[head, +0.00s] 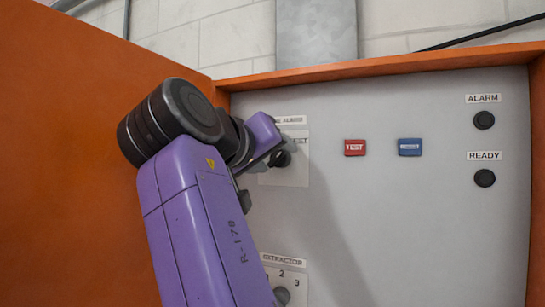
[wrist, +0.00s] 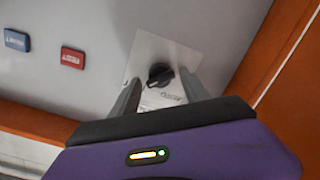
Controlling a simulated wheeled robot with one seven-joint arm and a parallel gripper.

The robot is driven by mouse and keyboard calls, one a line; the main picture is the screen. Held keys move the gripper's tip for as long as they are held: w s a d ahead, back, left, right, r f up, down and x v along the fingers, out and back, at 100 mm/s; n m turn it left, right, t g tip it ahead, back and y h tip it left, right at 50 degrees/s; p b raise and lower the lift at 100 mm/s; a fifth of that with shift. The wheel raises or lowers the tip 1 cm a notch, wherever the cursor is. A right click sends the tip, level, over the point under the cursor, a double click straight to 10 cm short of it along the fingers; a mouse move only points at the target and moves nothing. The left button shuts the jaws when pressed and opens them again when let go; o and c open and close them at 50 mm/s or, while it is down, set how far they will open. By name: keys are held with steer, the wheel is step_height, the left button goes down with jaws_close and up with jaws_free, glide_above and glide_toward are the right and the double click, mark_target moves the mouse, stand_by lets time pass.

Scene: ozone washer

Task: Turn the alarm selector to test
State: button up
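The alarm selector is a black rotary knob (wrist: 160,75) on a pale plate, seen in the wrist view between my fingers. In the head view the knob (head: 283,159) is partly hidden behind my gripper (head: 270,153), and its plate label is partly covered. My gripper (wrist: 160,82) is open, one finger on each side of the knob in the wrist view. I cannot tell whether the fingers touch it. The knob's ridge looks slanted in the wrist view; which mark it points to is unclear.
A red TEST button (head: 355,147) and a blue RESET button (head: 410,147) sit right of the selector. Black ALARM (head: 484,120) and READY (head: 485,178) indicators are farther right. The extractor selector (head: 282,295) is below. An orange cabinet wall (head: 70,150) stands close on the left.

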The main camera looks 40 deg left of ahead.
steer(key=b+v, duration=0.3)
steer(key=v, duration=0.4)
steer(key=shift+s, duration=0.4)
